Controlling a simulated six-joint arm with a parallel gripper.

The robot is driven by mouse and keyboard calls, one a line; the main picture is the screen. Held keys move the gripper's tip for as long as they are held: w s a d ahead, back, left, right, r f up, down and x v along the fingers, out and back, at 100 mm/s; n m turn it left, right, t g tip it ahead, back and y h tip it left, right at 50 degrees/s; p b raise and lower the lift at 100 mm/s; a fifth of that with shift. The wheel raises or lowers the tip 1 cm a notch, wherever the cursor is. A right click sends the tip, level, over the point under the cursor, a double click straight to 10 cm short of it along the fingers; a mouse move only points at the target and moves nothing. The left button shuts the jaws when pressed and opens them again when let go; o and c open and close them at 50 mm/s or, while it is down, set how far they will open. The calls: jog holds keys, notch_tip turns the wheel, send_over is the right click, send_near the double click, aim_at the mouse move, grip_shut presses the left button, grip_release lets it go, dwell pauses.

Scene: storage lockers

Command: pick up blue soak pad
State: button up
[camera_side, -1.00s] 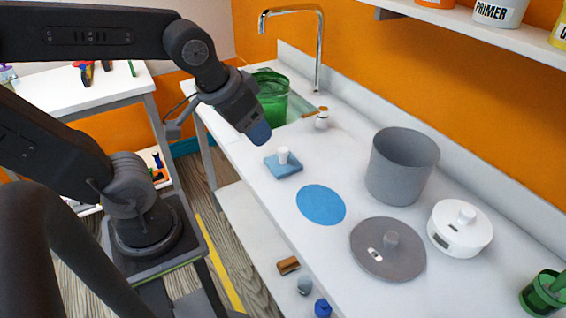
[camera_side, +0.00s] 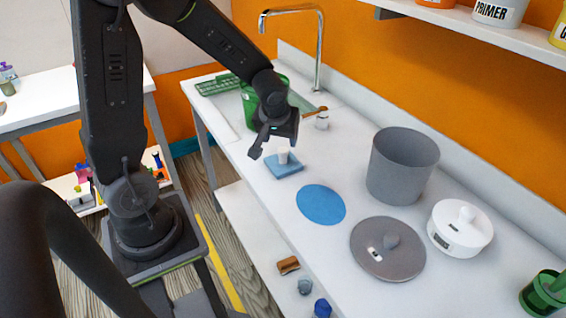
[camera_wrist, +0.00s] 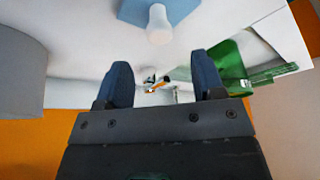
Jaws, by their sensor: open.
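The blue soak pad (camera_side: 286,171) is a square blue pad with a white knob (camera_side: 283,154) standing on top, lying on the white counter. At the top of the wrist view, the pad (camera_wrist: 184,7) is cut off by the edge and its knob (camera_wrist: 159,27) shows in front of it. My gripper (camera_side: 276,143) is above and just behind the pad in the side view. In the wrist view the two dark blue fingers of my gripper (camera_wrist: 163,76) are spread apart with nothing held between them. They appear apart from the knob.
A flat blue disc (camera_side: 321,204), a grey lid (camera_side: 385,262), a grey pot (camera_side: 402,168) and a white lidded container (camera_side: 459,230) stand to the right. A green bin (camera_side: 249,110), sink and tall faucet (camera_side: 319,50) are behind.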

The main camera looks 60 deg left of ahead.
aim_at(283, 149)
jog(key=shift+x, duration=3.8)
jog(key=shift+c, duration=0.2)
jog(key=c, duration=1)
jog(key=shift+r, duration=0.1)
jog(key=shift+r, duration=0.5)
notch_tip(283, 149, up, 3)
jog(key=shift+f, duration=0.25)
jog(key=s+a+r, duration=0.3)
jog(key=s+a, duration=0.1)
jog(key=s+a+r, duration=0.4)
jog(key=shift+s+a+r, duration=0.1)
jog(key=shift+s+r, duration=0.05)
jog(key=shift+s, duration=0.05)
